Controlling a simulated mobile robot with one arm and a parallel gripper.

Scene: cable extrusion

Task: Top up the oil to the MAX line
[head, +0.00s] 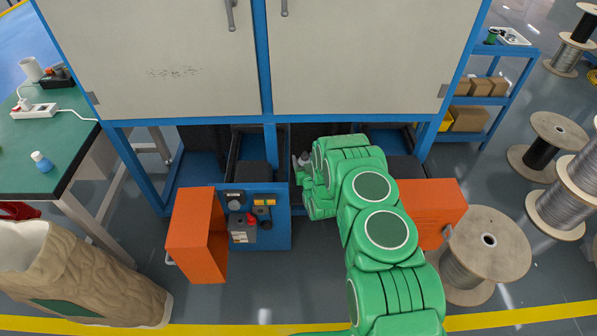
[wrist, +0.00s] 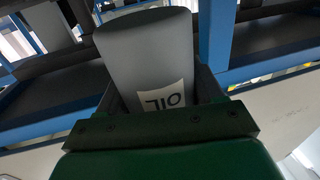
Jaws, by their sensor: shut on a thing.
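My gripper (wrist: 165,100) is shut on a grey oil bottle (wrist: 145,50), which fills the middle of the wrist view. Its white OIL label (wrist: 163,97) appears upside down there. In the head view a small grey piece, probably the bottle (head: 303,160), shows at the end of my green arm, in front of the machine; the arm hides most of it. To the left, a blue unit (head: 272,238) carries a grey container (head: 243,232) with a red part on top, and gauges. No MAX line or oil level can be read.
Orange covers stand left (head: 197,235) and right (head: 445,200) of the opening. The large cabinet (head: 170,60) is above on a blue frame. A green table (head: 50,150) is at left, a cable reel (head: 480,255) at right.

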